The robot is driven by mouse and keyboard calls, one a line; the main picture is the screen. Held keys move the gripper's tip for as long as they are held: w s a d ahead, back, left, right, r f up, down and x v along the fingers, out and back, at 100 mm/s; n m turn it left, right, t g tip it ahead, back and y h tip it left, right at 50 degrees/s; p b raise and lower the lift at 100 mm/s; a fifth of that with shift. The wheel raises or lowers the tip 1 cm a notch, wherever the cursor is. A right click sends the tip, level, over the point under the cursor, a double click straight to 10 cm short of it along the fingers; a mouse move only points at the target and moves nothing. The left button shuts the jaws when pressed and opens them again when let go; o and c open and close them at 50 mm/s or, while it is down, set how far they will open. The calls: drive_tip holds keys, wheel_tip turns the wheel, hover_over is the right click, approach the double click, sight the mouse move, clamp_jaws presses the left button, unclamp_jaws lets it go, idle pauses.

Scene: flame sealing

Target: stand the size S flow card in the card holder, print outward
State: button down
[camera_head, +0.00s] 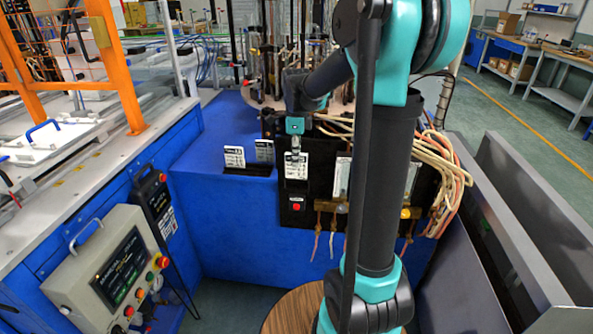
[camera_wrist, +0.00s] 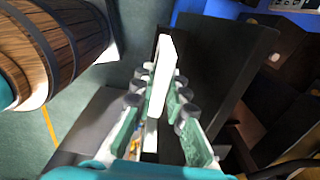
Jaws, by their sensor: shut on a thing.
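My gripper (camera_head: 296,143) is at the upper part of the black panel, pointing down, and is shut on a white card (camera_head: 296,166) with dark print. The print faces the head camera; its size letter is too small to read. In the wrist view the card (camera_wrist: 164,75) is a pale slab between the fingers (camera_wrist: 158,103), seen nearly edge-on, beside a dark surface. The card hangs close in front of the panel. I cannot tell whether its lower edge touches a holder, and no holder is clearly distinguishable there.
Two other printed cards, one nearer (camera_head: 234,157) and one behind it (camera_head: 264,151), stand in a dark rack (camera_head: 248,170) on the blue ledge. The black panel (camera_head: 322,165) carries a red button (camera_head: 297,207) below the card. Cables (camera_head: 440,160) bulge out at its right.

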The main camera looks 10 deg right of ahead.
sight(296, 177)
drive_tip(key=shift+f, duration=2.45)
drive_tip(key=shift+f, duration=0.15)
drive_tip(key=c, duration=1.5)
unclamp_jaws()
drive_tip(key=shift+c, duration=0.2)
